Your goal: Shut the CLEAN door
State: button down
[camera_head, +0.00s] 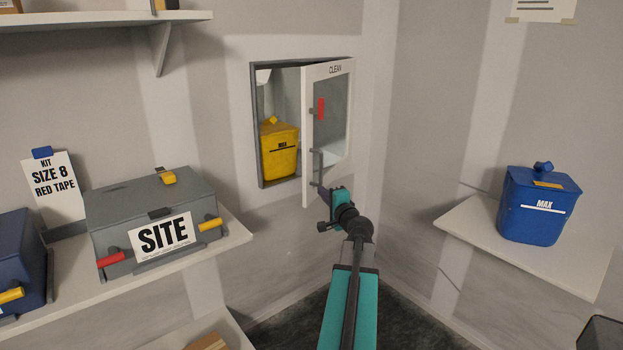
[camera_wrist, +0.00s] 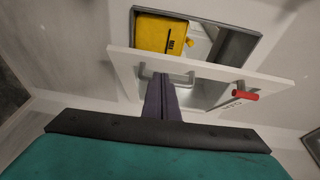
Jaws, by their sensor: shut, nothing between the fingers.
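The CLEAN door (camera_head: 335,150) is a white framed door with a clear pane and its name on the top rail. It stands partly open, swung out from the wall opening on its right side. A grey bar handle (camera_head: 317,168) and a red latch (camera_head: 320,108) are on its free left side. My gripper (camera_head: 323,192) is at the door's lower left, by the handle's lower end. In the wrist view, its shut, empty fingers (camera_wrist: 164,88) reach the grey handle (camera_wrist: 168,74); I cannot tell whether they touch. The red latch (camera_wrist: 245,95) lies to their right.
A yellow MAX container (camera_head: 280,152) stands inside the opening (camera_head: 256,150). A grey SITE box (camera_head: 150,205) sits on the left shelf (camera_head: 225,240). A blue MAX container (camera_head: 540,208) stands on the right shelf (camera_head: 470,230). The space before the door's free edge looks clear.

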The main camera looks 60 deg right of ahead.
jog(key=shift+s+d+r+m+h, duration=0.4)
jog(key=shift+s+d+r+h, duration=0.1)
jog(key=shift+s+d+r, duration=0.55)
jog(key=shift+a+f, duration=0.1)
jog(key=p, duration=0.2)
send_near(307, 170)
jog(key=shift+d, duration=2.2)
jog(key=shift+w+d+p, duration=0.1)
jog(key=shift+w+p, duration=0.2)
jog(key=shift+w, duration=0.15)
jog(key=w, duration=0.1)
jog(key=w+p, duration=0.1)
jog(key=shift+w+a, duration=0.25)
jog(key=shift+w, duration=0.1)
jog(key=shift+w+a, duration=0.1)
jog(key=shift+w, duration=0.3)
